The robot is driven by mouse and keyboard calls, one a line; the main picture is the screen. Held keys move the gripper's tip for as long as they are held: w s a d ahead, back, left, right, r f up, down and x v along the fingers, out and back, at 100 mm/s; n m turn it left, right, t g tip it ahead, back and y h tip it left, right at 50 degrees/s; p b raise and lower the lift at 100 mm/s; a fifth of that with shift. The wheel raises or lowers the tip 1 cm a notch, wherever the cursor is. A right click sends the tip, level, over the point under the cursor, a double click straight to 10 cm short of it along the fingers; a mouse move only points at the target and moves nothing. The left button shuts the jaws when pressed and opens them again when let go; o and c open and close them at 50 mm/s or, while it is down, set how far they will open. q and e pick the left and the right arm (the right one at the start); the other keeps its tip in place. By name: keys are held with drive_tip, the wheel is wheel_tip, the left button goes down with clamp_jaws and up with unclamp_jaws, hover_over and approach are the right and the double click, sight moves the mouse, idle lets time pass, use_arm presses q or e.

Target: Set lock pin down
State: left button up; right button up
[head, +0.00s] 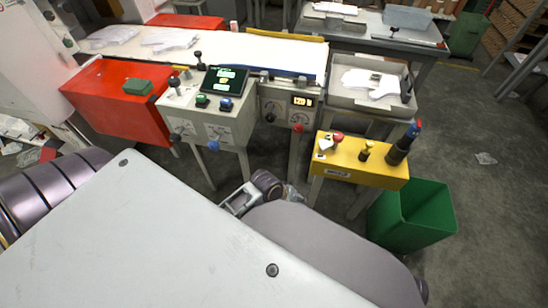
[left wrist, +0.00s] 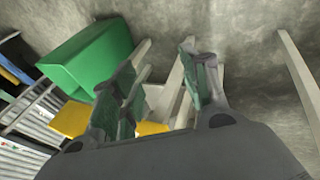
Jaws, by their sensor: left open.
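In the left wrist view my left gripper (left wrist: 160,78) is open, its two green-padded fingers apart, with no held object visible between them. I cannot tell which piece, if any, is the lock pin. The yellow box also shows partly behind the fingers in the left wrist view (left wrist: 70,121). My right gripper cannot be made out.
A green bin (head: 425,207) stands on the floor right of the yellow box. A control console (head: 210,122) stands left of it, beside a red bin (head: 110,105). A pale tray (head: 350,100) stands behind. Table legs stand close by.

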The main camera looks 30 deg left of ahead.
use_arm(q)
drive_tip(key=s+a+f+m+g+y, duration=0.1)
drive_tip(key=s+a+f+m+y, duration=0.1)
drive_tip(key=s+m, duration=0.5)
wheel_tip(320, 180, down, 2)
drive_tip(key=shift+s+a+f+g, duration=0.1)
drive_tip(key=shift+s+a+g, duration=0.3)
drive_tip(key=shift+s+a, duration=0.35)
idle(0.5)
